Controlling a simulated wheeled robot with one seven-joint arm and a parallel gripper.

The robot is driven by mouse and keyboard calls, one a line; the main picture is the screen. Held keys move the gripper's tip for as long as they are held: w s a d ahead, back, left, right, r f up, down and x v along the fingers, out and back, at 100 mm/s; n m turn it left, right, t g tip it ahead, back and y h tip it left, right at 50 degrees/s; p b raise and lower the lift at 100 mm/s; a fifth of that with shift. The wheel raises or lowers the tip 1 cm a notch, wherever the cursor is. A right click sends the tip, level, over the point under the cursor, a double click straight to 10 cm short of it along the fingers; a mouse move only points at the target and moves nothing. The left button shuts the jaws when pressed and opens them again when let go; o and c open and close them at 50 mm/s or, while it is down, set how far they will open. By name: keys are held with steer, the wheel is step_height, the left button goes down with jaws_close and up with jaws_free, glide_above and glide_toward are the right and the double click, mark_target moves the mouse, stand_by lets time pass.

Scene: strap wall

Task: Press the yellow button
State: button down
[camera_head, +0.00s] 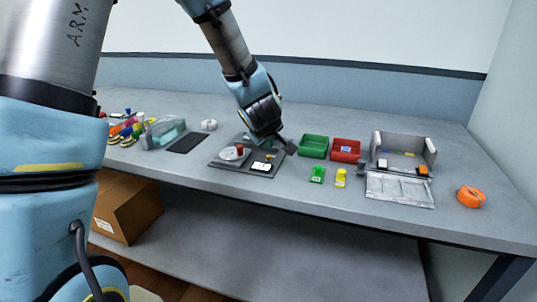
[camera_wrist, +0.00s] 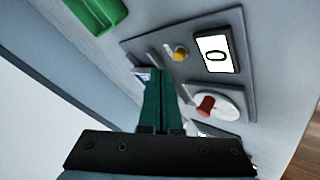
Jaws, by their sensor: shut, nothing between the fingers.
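The yellow button (camera_wrist: 181,54) is a small round knob on a dark grey panel (camera_wrist: 150,45), beside a white display (camera_wrist: 215,54) reading 0. In the head view the panel (camera_head: 218,163) lies flat on the bench, with the button (camera_head: 270,157) as a small yellow spot. My gripper (camera_wrist: 158,72) has its green fingers together and empty. In the wrist view the fingertips appear just below and left of the button, apart from it; their height above the panel is unclear. A red knob (camera_wrist: 205,105) on a white dial (camera_wrist: 220,104) sits to the right of the fingers.
A green bin (camera_head: 314,147) and a red bin (camera_head: 345,150) stand right of the panel. Small green (camera_head: 317,174) and yellow (camera_head: 340,178) items lie before them. Clutter fills the left.

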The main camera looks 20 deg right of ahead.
step_height(320, 180, up, 4)
steer(key=p, duration=0.3)
stand_by(0.5)
